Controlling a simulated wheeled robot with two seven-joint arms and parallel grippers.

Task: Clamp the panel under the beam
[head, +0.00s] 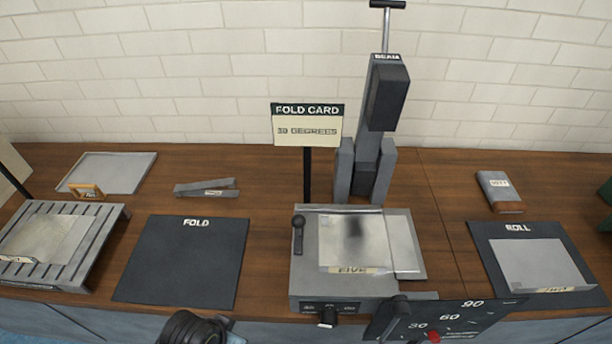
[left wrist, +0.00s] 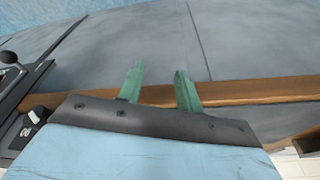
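The folding machine (head: 300,285) stands at the front centre of the bench. A pale metal panel (head: 385,240), with a tag reading FIVE, lies flat on its bed. The dark block labelled BEAM (head: 388,95) is raised on an upright grey arm behind the bed, well clear of the panel, with a T-handle (head: 388,5) on top. My left gripper (left wrist: 158,70) is open and empty in the left wrist view, its green fingers apart over the bench's front edge. In the head view only part of my left arm shows at the bottom. I do not see my right gripper.
A dial with a red pointer (head: 433,337) is at the front right. A dark FOLD mat (head: 185,262) is bare. A ROLL mat (head: 500,235) holds another panel. A slatted rack (head: 95,245) is left.

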